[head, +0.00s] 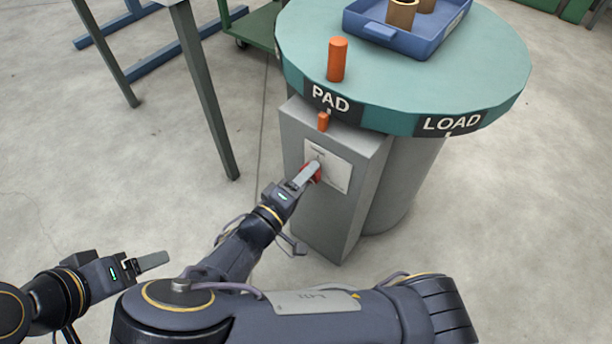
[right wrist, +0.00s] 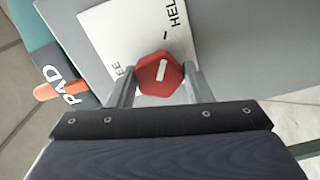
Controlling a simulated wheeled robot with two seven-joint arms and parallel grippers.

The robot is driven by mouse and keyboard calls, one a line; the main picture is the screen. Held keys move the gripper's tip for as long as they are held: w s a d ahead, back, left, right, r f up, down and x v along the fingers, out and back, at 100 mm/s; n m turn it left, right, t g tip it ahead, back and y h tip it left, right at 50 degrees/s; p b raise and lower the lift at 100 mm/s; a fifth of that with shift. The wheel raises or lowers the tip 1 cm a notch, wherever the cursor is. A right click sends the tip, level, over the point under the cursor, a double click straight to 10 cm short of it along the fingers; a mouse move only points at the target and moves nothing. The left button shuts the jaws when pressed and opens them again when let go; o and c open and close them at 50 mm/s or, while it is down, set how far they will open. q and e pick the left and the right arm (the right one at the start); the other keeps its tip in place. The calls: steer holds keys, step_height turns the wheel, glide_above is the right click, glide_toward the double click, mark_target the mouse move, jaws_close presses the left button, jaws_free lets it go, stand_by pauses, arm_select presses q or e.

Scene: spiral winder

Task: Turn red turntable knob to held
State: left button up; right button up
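The red turntable knob (right wrist: 160,74) sits on a white label plate (head: 333,172) on the front of a grey box. My right gripper (head: 312,170) is at the knob, one finger on each side in the right wrist view, and looks shut on it. The knob's white mark points roughly toward the tick beside the letters "HEL" on the plate; letters "EE" show on the other side. The rest of both words is hidden or cut off. My left gripper (head: 153,261) is low at the left, away from everything; its finger gap is hidden.
The teal turntable (head: 300,50) stands above the box, with an orange peg (head: 337,59), a blue tray (head: 358,32) and "PAD" and "LOAD" labels. A small orange pointer (head: 323,121) is under "PAD". A table leg (head: 205,90) stands left. The floor between is clear.

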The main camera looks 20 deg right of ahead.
steer(key=o, duration=0.3)
steer(key=shift+a, duration=0.1)
steer(key=p+v, duration=0.2)
steer(key=v, duration=0.5)
steer(key=shift+s+a, duration=0.25)
